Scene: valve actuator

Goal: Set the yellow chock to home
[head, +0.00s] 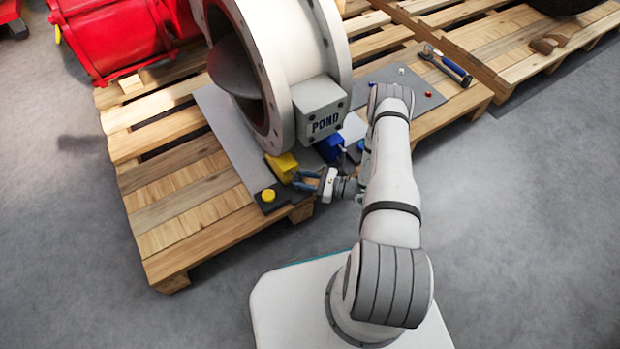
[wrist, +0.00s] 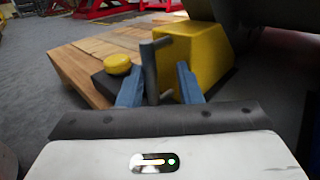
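The yellow chock (head: 281,165) sits on the grey plate beside the foot of the large flanged valve in the head view. In the wrist view the chock (wrist: 212,55) is a yellow block with a sloped side, and a dark grey handle (wrist: 150,72) shows at its left. My gripper (head: 300,179) is just right of the chock in the head view. In the wrist view my gripper (wrist: 158,78) has its two blue fingers apart. The handle's lower end is hidden by my gripper body.
A round yellow button (head: 268,195) sits on a dark pad at the pallet corner. A blue block (head: 329,147) is under the POND box (head: 319,105). The wooden pallet (head: 185,190) is clear on the left. A hammer (head: 450,66) lies at the upper right.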

